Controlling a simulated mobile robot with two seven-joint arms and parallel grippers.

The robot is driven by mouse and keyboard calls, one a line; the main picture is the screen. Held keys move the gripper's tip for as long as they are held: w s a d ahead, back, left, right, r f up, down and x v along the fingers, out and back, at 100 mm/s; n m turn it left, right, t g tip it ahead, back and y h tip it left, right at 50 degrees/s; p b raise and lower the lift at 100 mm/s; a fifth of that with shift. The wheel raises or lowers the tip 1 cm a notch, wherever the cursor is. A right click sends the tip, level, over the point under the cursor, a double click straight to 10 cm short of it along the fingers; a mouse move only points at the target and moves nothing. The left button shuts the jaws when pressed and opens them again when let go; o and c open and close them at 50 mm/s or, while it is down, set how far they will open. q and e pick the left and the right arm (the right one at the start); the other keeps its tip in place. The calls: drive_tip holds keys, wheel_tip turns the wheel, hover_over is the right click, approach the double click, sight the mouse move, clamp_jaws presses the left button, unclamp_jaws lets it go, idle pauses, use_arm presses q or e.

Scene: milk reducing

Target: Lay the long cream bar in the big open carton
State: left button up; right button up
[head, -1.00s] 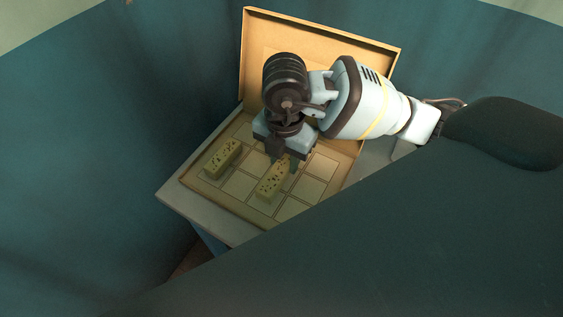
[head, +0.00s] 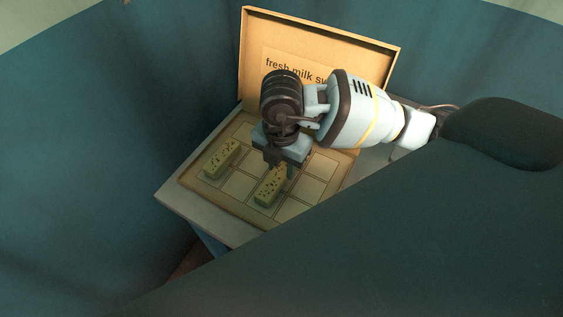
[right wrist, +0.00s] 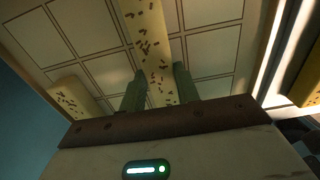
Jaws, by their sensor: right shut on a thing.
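The big open carton (head: 187,181) is a shallow tan box with a grid of square cells, its lid standing up at the back. My right gripper (head: 283,169) is over the carton, shut on a long cream bar (head: 270,188) with dark specks. In the right wrist view, the fingers (right wrist: 158,88) stand on both sides of the held bar (right wrist: 147,30). The bar is over the grid; I cannot tell whether it touches the floor. A second speckled bar (head: 221,158) lies along the carton's left side. My left gripper is out of view.
The carton's lid (head: 345,47) bears the partly hidden words "fresh milk". A grey table (head: 203,222) shows around the carton's front. In the right wrist view, a yellow piece (right wrist: 310,82) is cut off at the right edge. Cells between the two bars look empty.

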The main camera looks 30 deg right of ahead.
sight(281, 169)
drive_tip(key=o, duration=1.1)
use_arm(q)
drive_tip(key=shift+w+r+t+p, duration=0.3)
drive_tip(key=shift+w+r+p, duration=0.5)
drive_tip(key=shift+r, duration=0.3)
use_arm(e)
wheel_tip(281, 169, up, 12)
drive_tip(key=shift+r, duration=0.15)
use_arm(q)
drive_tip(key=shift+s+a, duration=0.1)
